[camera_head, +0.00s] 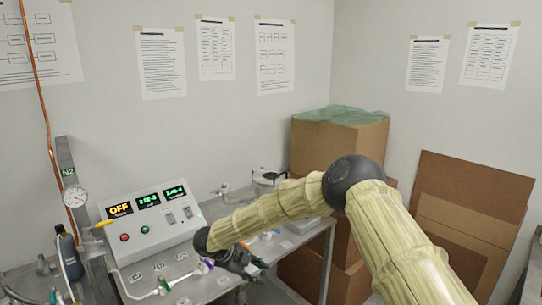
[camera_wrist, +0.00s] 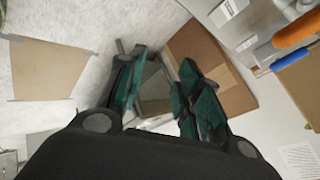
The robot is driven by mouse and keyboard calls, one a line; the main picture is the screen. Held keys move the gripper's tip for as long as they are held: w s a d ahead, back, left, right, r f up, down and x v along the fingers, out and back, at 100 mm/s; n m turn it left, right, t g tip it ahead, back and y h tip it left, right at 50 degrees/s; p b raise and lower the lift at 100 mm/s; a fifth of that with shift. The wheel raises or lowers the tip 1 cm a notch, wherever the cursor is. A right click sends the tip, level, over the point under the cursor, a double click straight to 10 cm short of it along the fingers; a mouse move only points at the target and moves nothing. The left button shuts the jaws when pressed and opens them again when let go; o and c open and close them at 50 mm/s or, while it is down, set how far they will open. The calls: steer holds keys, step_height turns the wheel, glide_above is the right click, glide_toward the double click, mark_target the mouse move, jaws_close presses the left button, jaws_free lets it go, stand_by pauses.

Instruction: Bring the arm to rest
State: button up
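My arm (camera_head: 300,198), in a pale yellow cover with a dark elbow joint, reaches from the lower right toward the bench. My gripper (camera_head: 246,264) hangs low at the front edge of the bench, near the valves with coloured handles. In the wrist view my gripper (camera_wrist: 158,85) shows two dark fingers with green pads, spread apart with nothing held between them. Whether the gripper touches the bench cannot be told.
The bench (camera_head: 210,288) carries a control box (camera_head: 152,222) reading OFF, a gauge (camera_head: 75,196) and several valves. Cardboard boxes (camera_head: 335,145) stand behind my arm, and brown panels (camera_head: 465,215) lean on the right wall. The wrist view shows an orange handle (camera_wrist: 297,30) and a blue one (camera_wrist: 290,59).

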steer(key=s+d+f+n+t+y+b, duration=0.1)
steer(key=s+d+f+n, duration=0.45)
steer(key=f, duration=0.25)
steer(key=s+d+f+n+t+y, duration=0.2)
steer(key=s+d+f+n, duration=0.35)
steer(key=f, duration=0.25)
steer(key=s+d+f+n+t+y+b, duration=0.1)
steer(key=s+d+f+n, duration=0.4)
steer(key=f, duration=0.3)
steer(key=s+d+f+n+g+y, duration=0.1)
steer(key=s+d+n+g, duration=0.1)
steer(key=s, duration=0.9)
steer(key=s+d+f+n+g+y+b, duration=0.1)
steer(key=s+d, duration=0.4)
steer(key=s, duration=0.7)
steer(key=s+d+f+n+g+y, duration=0.1)
steer(key=s+d+n+g, duration=0.3)
steer(key=s, duration=0.8)
steer(key=shift+s+y+b, duration=0.2)
steer(key=shift+y+b, duration=0.2)
steer(key=shift+y, duration=0.1)
steer(key=shift+c, duration=0.4)
